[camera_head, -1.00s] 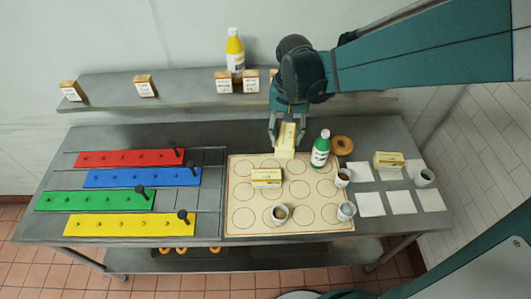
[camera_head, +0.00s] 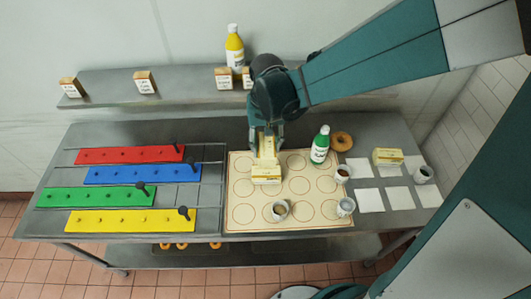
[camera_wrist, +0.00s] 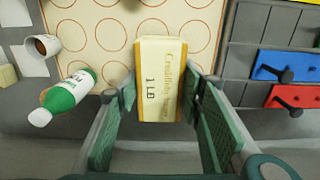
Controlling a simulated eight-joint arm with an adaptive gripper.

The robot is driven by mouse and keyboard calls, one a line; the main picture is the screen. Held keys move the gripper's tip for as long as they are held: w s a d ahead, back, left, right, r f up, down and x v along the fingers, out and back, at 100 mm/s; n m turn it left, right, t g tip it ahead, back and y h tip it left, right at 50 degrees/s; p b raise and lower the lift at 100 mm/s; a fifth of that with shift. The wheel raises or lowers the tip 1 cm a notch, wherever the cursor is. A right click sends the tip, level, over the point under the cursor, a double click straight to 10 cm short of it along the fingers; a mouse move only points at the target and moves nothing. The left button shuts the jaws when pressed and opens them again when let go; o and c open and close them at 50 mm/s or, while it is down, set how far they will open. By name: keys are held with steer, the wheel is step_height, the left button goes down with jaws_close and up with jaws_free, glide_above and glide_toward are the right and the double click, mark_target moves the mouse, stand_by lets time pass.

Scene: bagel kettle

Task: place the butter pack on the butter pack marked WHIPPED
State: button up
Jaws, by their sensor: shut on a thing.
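My gripper (camera_head: 266,143) is shut on a pale yellow butter pack (camera_head: 265,158), with a finger on either side. In the wrist view the held butter pack (camera_wrist: 160,80) lies between the fingertips, with "1 LB" readable. A second butter pack (camera_head: 266,181) lies on the cream mat just in front of the held one in the head view; whether they touch I cannot tell. In the wrist view it is hidden. A third butter pack (camera_head: 388,157) sits at the right, among white squares. The word WHIPPED is too small to read on any pack.
A green bottle (camera_head: 320,145) stands right of my gripper, with a bagel (camera_head: 341,140) behind it. Cups (camera_head: 280,210) (camera_head: 345,207) stand on the mat (camera_head: 240,222). Coloured strips (camera_head: 130,221) with dark knobs fill the left. A shelf (camera_head: 185,87) runs behind.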

steer(key=shift+f, duration=0.1)
stand_by(0.3)
glide_above(266, 170)
steer(key=shift+f, duration=2.9)
steer(key=shift+f, duration=0.1)
steer(key=shift+f, duration=1.95)
steer(key=shift+f, duration=0.2)
steer(key=o, duration=1.2)
steer(key=shift+o, duration=0.2)
steer(key=shift+r, duration=0.3)
steer(key=shift+r, duration=5.9)
